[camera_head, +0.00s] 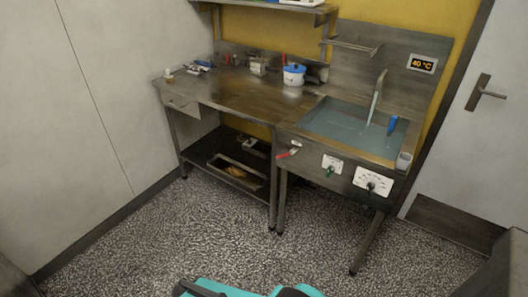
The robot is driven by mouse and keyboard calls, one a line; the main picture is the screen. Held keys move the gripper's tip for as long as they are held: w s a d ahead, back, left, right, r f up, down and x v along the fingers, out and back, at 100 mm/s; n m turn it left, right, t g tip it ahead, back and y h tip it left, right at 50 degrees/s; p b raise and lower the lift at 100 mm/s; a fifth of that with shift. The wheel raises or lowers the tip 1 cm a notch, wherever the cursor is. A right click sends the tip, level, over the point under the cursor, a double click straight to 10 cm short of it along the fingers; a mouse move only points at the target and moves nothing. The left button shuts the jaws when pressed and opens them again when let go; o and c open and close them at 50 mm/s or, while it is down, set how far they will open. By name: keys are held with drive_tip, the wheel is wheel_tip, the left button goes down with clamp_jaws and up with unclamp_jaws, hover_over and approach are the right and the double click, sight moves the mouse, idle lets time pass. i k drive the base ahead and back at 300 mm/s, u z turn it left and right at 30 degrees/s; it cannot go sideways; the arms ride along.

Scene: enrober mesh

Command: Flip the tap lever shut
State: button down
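A metal tap (380,82) rises at the back of a sink basin (349,150) filled with bluish liquid. A pale streak runs down from its spout to the liquid; it looks like a flowing stream. A red-handled lever (286,155) sticks out from the front panel at the left end of the sink unit, slanting down to the left. A green-handled control (330,171) on a white plate sits to its right. A black knob (371,186) on a white dial plate is further right. Which control is the tap lever is not labelled legibly. My gripper is not visible.
A steel worktable (225,94) joins the sink on the left, with a blue-lidded pot (294,75). A blue object (392,125) is in the basin. A display (422,64) reads 40 °C. Speckled floor (190,230) before the unit is clear. Turquoise parts of mine show at the bottom.

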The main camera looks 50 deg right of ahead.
sight(295, 150)
drive_tip(key=z, duration=1.35)
drive_tip(key=k, duration=0.1)
drive_tip(key=u, duration=2.95)
drive_tip(key=k, duration=0.95)
drive_tip(key=z, duration=1.25)
drive_tip(key=i, duration=0.65)
drive_tip(key=u, duration=0.25)
